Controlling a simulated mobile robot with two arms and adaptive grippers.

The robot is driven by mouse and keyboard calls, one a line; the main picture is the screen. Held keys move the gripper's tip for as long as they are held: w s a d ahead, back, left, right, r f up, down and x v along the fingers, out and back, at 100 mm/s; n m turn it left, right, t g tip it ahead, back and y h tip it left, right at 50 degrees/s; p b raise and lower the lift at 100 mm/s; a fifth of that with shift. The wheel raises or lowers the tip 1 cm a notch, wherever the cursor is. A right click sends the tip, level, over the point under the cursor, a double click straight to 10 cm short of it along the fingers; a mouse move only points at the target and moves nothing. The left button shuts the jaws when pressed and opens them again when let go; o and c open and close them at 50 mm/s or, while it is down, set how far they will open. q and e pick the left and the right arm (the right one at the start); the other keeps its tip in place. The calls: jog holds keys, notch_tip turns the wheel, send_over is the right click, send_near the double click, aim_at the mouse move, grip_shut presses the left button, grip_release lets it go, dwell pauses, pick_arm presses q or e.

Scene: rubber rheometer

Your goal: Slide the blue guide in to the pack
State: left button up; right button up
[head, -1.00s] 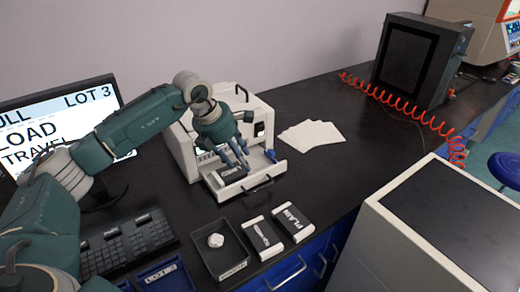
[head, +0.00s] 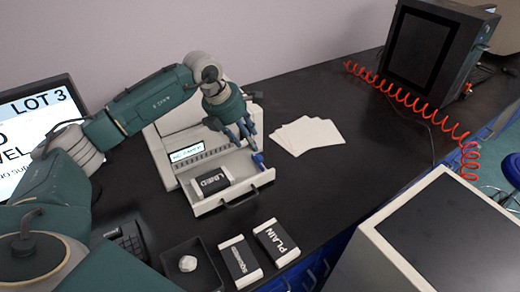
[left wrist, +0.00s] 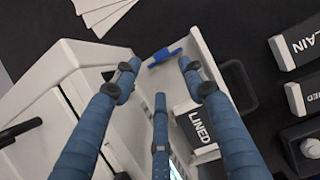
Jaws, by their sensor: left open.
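The blue guide (head: 258,160) sits at the right end of the white machine's pulled-out tray (head: 236,193). It also shows in the left wrist view (left wrist: 165,56), lying across the tray. The pack marked LINED (head: 211,181) lies in the left part of the tray, with a clear gap between it and the guide. It shows in the left wrist view too (left wrist: 197,128). My left gripper (head: 245,141) is open and empty, above the tray close to the guide. Its spread fingers (left wrist: 158,78) stand short of the guide in the left wrist view. My right gripper is not in view.
The machine body (head: 165,140) stands directly behind the tray. The tray handle (head: 240,198) juts forward. SQUARED (head: 240,262) and PLAIN (head: 277,242) packs and a dark bin (head: 200,270) lie in front. White sheets (head: 306,136) lie to the right; bare bench surrounds them.

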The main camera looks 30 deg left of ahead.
pick_arm(q)
jog(key=p, duration=0.1)
send_over(258, 157)
jog(key=s+a, duration=0.1)
jog(key=s, duration=0.1)
notch_tip(258, 157, down, 4)
jog(key=shift+s+f, duration=0.1)
jog(key=shift+f, duration=0.1)
jog(key=x, duration=0.3)
jog(key=shift+r, duration=0.1)
jog(key=shift+w+f+p, duration=0.3)
jog(key=shift+f, duration=0.4)
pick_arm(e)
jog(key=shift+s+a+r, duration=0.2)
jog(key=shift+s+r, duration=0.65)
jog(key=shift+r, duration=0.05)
